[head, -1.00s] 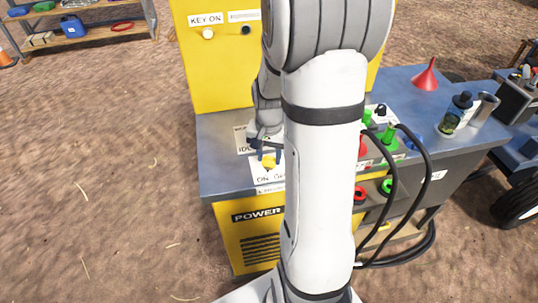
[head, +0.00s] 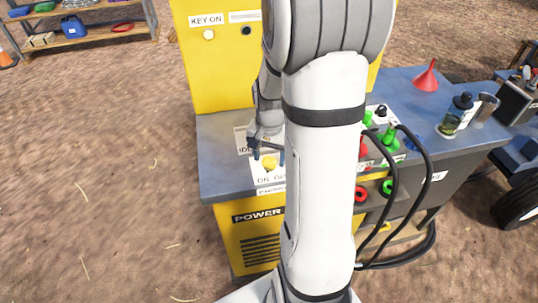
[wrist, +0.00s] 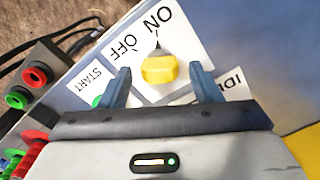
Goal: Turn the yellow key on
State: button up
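The yellow key (head: 269,164) is on the panel at the near edge of the blue-grey bench. In the wrist view the yellow key (wrist: 158,70) sits on a white label, its dark pointer towards the ON mark, with OFF to the left. My gripper (head: 268,155) is open just above the key in the head view. In the wrist view, my gripper's (wrist: 161,84) two blue fingers stand either side of the key, with a gap on each side. The white lamp (head: 208,34) under the KEY ON label is on the yellow upright panel.
Red and green plugs (head: 389,135) with black cables stand right of my arm. A START label (wrist: 86,83) with a green button lies beside the key, partly hidden by a finger. A red funnel (head: 426,76) and bottles (head: 455,114) stand farther right. Open ground lies left.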

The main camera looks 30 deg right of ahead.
aim_at(269, 158)
jog(key=shift+r, duration=0.1)
notch_tip(269, 158, up, 8)
jog(key=shift+f, duration=0.2)
dwell(0.3)
dwell(0.4)
jog(key=s+a+r+n+t, duration=0.2)
jog(key=s+a+r+n, duration=0.4)
jog(key=s+a+n, duration=0.3)
jog(key=s+a, duration=0.2)
jog(key=a, duration=0.1)
jog(key=shift+s, duration=0.35)
jog(key=shift+s+a+f+t, duration=0.1)
jog(key=shift+s+a+t, duration=0.1)
jog(key=shift+s+t, duration=0.1)
